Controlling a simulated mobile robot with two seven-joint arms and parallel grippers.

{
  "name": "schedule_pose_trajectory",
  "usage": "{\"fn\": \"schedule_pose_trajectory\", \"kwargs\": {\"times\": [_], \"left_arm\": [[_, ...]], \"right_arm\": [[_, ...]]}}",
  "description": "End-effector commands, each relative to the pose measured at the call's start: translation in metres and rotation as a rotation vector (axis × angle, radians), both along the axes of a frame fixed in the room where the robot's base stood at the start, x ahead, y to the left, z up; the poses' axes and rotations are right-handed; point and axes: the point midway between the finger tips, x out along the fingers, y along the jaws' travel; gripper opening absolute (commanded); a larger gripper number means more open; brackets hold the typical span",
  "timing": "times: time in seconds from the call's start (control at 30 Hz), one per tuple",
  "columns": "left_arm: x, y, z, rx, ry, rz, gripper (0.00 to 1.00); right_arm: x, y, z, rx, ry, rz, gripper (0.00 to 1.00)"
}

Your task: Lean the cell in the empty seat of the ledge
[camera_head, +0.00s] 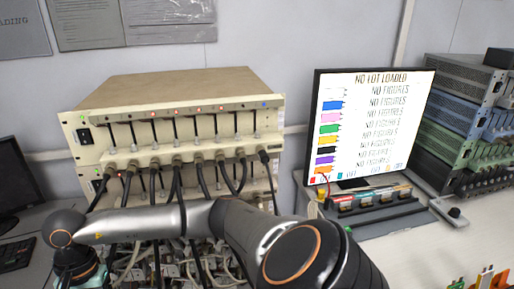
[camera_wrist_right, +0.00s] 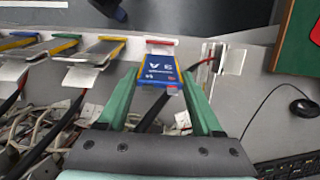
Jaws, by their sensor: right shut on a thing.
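A blue cell (camera_wrist_right: 158,74) with white print sits between the green fingers of my right gripper (camera_wrist_right: 160,88) in the right wrist view. The gripper is shut on it. A white part with a red edge shows beyond its top. To its left, several cells (camera_wrist_right: 92,52) with coloured edges lie slanted in a row along a pale ledge (camera_wrist_right: 115,20). To its right, a pale metal seat (camera_wrist_right: 210,60) shows no cell, with a red and black lead beside it. In the head view my right arm crosses the front, and its gripper at lower left is mostly hidden. My left gripper is out of view.
A beige cabinet (camera_head: 175,95) with black cables stands behind the arm. Loose leads (camera_wrist_right: 35,130) crowd the lower left of the wrist view. A mouse (camera_wrist_right: 303,108) and keyboard (camera_wrist_right: 290,168) lie right. A monitor (camera_head: 370,125) stands behind a rack of coloured items (camera_head: 372,205).

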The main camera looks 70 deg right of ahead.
Motion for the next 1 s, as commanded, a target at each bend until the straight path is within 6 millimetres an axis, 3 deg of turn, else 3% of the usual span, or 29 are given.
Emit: {"fn": "schedule_pose_trajectory", "kwargs": {"times": [0.33,1.0], "left_arm": [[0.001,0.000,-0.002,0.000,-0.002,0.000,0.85],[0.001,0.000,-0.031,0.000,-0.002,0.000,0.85]], "right_arm": [[0.000,0.000,-0.002,0.000,0.000,0.000,0.36],[-0.004,0.007,-0.034,0.000,-0.001,0.000,0.36]]}}
